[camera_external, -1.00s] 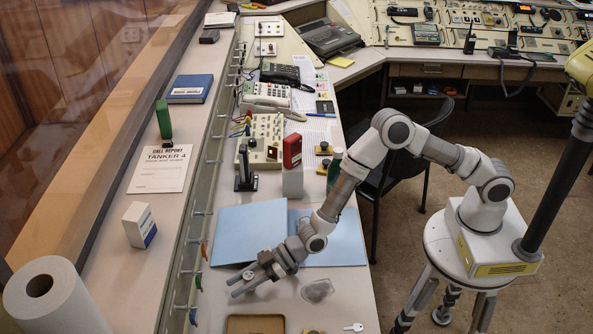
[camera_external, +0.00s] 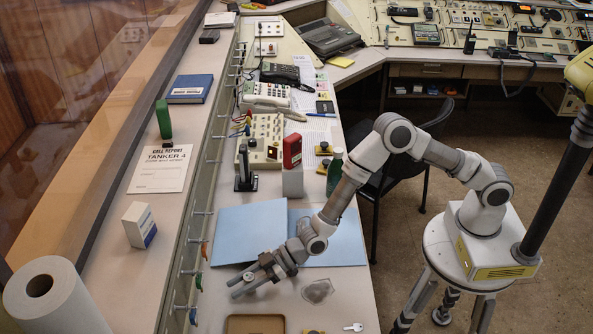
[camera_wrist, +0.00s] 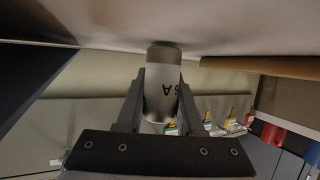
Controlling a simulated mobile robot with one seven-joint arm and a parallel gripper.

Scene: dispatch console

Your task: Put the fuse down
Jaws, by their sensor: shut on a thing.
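My gripper (camera_external: 238,288) is low over the console desk (camera_external: 222,308), in front of the open blue folder (camera_external: 252,232). In the wrist view, my gripper (camera_wrist: 162,80) is shut on the fuse (camera_wrist: 161,98), a grey cylinder with dark lettering that ends in an A. The fuse sits between the two fingers. Its far end is at or very close to the pale desk surface (camera_wrist: 230,25), with a dark shadow there; I cannot tell whether it touches. In the external view the fuse is mostly hidden by the fingers.
A brown tray (camera_external: 232,317) lies at the front edge of the view. A clear crumpled item (camera_external: 318,291) and a key (camera_external: 354,327) lie to the right. A ledge with coloured-tipped levers (camera_external: 199,281) runs along the left.

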